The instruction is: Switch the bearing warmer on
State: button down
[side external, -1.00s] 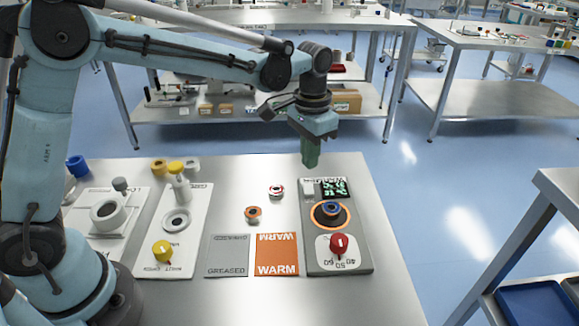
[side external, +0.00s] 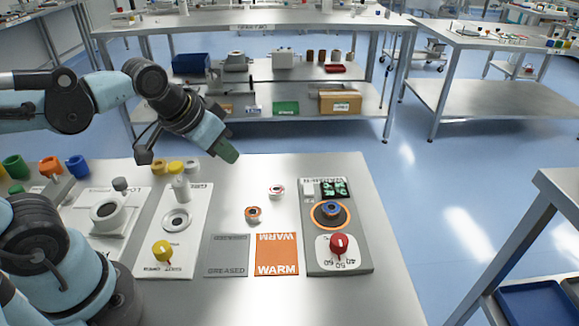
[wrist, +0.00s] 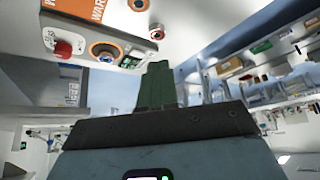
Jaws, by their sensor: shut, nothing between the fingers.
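The bearing warmer (side external: 358,258) is a grey unit at the right of the bench. Its display (side external: 335,188) shows green marks on black. A small white switch (side external: 308,189) sits left of the display; its position is too small to read. A blue and dark bearing (side external: 331,211) sits on the orange-ringed plate. A red knob (side external: 339,244) stands on the numbered dial below. My gripper (side external: 228,152), with green fingers, is shut and empty, above the bench's far edge, left of the warmer and clear of it. The wrist view shows the fingers (wrist: 160,85) together and the red knob (wrist: 63,48).
An orange WARM mat (side external: 277,254) and a grey GREASED mat (side external: 228,255) lie left of the warmer. Two small bearings (side external: 253,214) (side external: 276,192) lie behind them. A white unit with a yellow knob (side external: 162,250) stands further left. Bare bench lies in front.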

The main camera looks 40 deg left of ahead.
jog(key=shift+s+a+f+t, duration=0.3)
jog(key=shift+s+f+t, duration=0.15)
jog(key=shift+s, duration=0.3)
notch_tip(320, 180, up, 3)
jog(key=m+g+h, duration=0.2)
jog(key=m+g, duration=0.3)
jog(key=m, duration=0.4)
send_over(311, 185)
jog(key=s+a, duration=0.3)
jog(key=shift+w+d, duration=0.1)
jog(key=shift+f, duration=0.1)
jog(key=x, duration=1.3)
jog(key=shift+s+a+f, duration=0.15)
jog(key=shift+s+a, duration=0.1)
jog(key=shift+f, duration=0.35)
